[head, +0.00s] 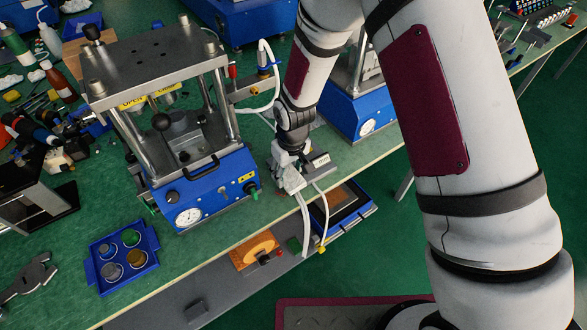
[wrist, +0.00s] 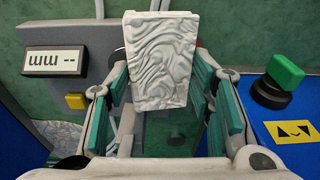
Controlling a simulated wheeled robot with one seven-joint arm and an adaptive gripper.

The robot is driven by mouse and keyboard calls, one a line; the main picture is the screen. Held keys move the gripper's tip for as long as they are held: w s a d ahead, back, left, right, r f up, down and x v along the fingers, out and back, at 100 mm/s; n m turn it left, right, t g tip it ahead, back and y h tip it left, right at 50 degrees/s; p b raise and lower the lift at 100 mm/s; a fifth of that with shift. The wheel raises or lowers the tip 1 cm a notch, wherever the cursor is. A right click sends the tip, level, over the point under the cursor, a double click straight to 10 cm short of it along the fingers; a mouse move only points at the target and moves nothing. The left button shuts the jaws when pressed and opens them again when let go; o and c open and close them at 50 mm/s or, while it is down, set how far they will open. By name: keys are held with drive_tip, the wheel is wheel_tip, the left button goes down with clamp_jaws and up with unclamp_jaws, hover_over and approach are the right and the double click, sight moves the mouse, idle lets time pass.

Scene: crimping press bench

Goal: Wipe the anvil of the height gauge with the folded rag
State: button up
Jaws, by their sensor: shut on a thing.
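My gripper (wrist: 160,88) is shut on the folded rag (wrist: 160,62), a pale, wrinkled block that stands up between its teal finger pads. In the head view my gripper (head: 289,178) is at the bench's front edge, right of the blue press. The height gauge (wrist: 60,72) is a grey box with an "mm --" display and a yellow button, just left of the rag in the wrist view. It also shows in the head view (head: 319,162), close beside my gripper. Its anvil cannot be made out; the rag and fingers cover that area. I cannot tell whether the rag touches it.
Pale tubes (head: 304,220) hang over the bench edge. A blue parts tray (head: 97,273) lies at the front left. Another blue press (head: 350,118) stands behind.

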idle(0.4)
drive_tip(key=shift+r+p, duration=0.95)
drive_tip(key=shift+r, duration=1.55)
drive_tip(key=shift+s, duration=0.1)
